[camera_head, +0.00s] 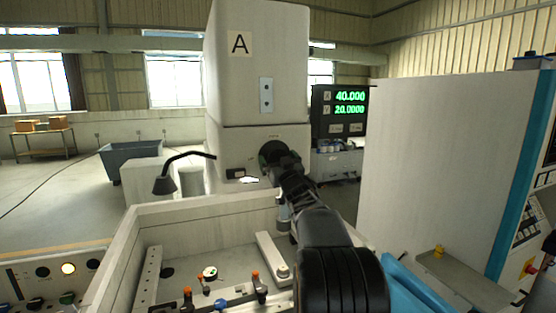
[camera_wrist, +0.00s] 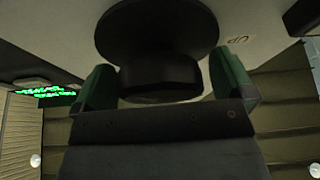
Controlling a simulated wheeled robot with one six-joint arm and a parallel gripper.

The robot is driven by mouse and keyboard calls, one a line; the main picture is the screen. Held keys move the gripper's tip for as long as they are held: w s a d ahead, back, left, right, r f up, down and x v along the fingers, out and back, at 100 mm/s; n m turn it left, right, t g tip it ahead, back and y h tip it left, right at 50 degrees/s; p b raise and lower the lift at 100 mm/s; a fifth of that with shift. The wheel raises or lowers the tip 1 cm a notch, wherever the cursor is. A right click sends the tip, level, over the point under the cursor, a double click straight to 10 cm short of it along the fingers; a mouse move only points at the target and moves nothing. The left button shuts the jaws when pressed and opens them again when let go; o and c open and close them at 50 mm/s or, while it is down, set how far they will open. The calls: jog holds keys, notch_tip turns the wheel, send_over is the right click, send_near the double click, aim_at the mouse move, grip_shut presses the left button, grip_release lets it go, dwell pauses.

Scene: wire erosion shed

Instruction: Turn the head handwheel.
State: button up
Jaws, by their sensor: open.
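The head handwheel (camera_head: 270,151) is a dark round knob on the front of the pale machine head marked A. My gripper (camera_head: 278,164) is right in front of it and partly hides it. In the wrist view, the handwheel (camera_wrist: 157,30) is a black disc at the top, with a narrower dark part below it. My gripper (camera_wrist: 164,84) is open, with one green-sided finger on each side of that narrower part. Small gaps seem to show beside it; I cannot tell whether either finger touches. A small label (camera_wrist: 238,40) sits beside the wheel, upside down, seemingly reading UP.
A black lamp (camera_head: 166,183) on a bent arm stands left of the head. The open machine tank (camera_head: 165,211) with clamps lies below my arm. A readout (camera_head: 341,110) showing 40.000 and 20.0000 stands right of the head. A tall pale cabinet (camera_head: 440,170) fills the right.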

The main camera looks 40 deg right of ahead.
jog(key=shift+c, duration=0.4)
jog(key=c, duration=0.8)
jog(key=shift+f+m+b, duration=0.1)
jog(key=shift+m+b, duration=0.2)
jog(key=shift+m, duration=0.1)
